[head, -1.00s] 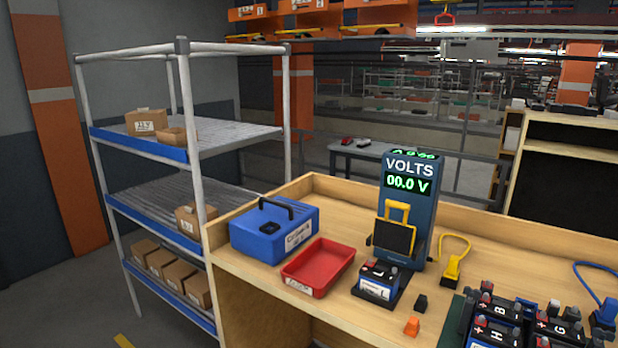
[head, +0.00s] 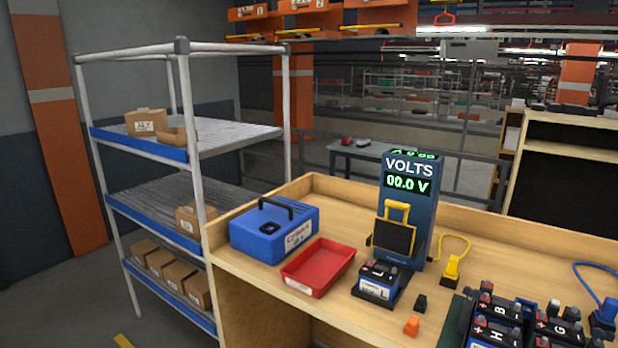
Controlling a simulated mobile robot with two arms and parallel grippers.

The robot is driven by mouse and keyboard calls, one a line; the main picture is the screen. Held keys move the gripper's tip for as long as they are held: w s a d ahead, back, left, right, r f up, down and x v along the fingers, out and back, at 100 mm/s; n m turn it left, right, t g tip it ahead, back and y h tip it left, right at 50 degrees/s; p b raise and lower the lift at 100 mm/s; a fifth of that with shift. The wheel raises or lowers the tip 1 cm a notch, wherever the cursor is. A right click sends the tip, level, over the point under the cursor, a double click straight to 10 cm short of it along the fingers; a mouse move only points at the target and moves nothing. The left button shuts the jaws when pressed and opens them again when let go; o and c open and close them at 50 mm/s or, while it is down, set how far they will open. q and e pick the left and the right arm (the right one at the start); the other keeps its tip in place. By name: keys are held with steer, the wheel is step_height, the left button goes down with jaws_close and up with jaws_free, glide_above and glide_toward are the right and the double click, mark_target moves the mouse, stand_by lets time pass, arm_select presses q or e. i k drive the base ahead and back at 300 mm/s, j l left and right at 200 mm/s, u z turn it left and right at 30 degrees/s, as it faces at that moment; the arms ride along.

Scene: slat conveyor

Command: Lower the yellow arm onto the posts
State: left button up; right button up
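The yellow arm (head: 397,207) is a yellow handle-like frame with a dark plate, raised upright against the front of the blue volt tester (head: 424,215). The tester's display reads 00.0 V. Below the arm, a battery (head: 378,281) marked L sits at the tester's foot with its posts on top. The arm is apart from the posts. Neither of my grippers shows in the head view.
A red tray (head: 318,268) and a blue case (head: 274,230) stand left of the battery. A black cap (head: 420,304) and an orange cap (head: 411,326) lie in front right. Several batteries (head: 497,332) and a yellow cabled clamp (head: 453,268) are to the right.

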mark_target(396, 237)
steer(key=l+u, duration=0.2)
steer(key=l, duration=0.3)
steer(key=k+l+u, duration=0.2)
steer(key=l, duration=0.3)
steer(key=l+u, duration=0.2)
steer(key=l, duration=0.25)
steer(key=k, duration=0.05)
